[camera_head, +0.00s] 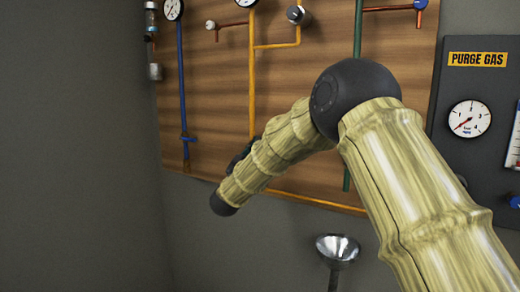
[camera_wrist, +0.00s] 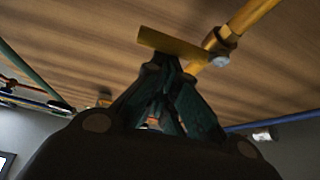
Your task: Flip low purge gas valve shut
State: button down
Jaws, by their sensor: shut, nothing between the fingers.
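My gripper (camera_wrist: 166,70) is shut, with its dark green fingers together and nothing between them. In the wrist view its tips are at a flat yellow lever (camera_wrist: 172,44), which lies crosswise just beyond them; I cannot tell if they touch. The lever sits beside a yellow pipe (camera_wrist: 252,17) with a brown fitting. In the head view the yellow pipe (camera_head: 252,85) runs down the wooden board, and my forearm hides its lower part and most of my gripper. I cannot tell which valve is the low purge gas one.
A dark panel labelled PURGE GAS (camera_head: 477,59) with a gauge (camera_head: 469,119) stands at the right. The wooden board (camera_head: 215,85) carries blue, yellow and green pipes. A metal funnel (camera_head: 338,247) stands below the board. A grey wall (camera_head: 75,150) fills the left.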

dwell(0.5)
notch_tip(320, 180, up, 4)
jog(key=p, duration=0.2)
jog(key=b+v, duration=0.1)
jog(key=v, duration=0.9)
jog(key=shift+s+a+b, duration=0.25)
jog(key=shift+a+b, duration=0.1)
jog(key=shift+b, duration=0.05)
jog(key=shift+f, duration=0.1)
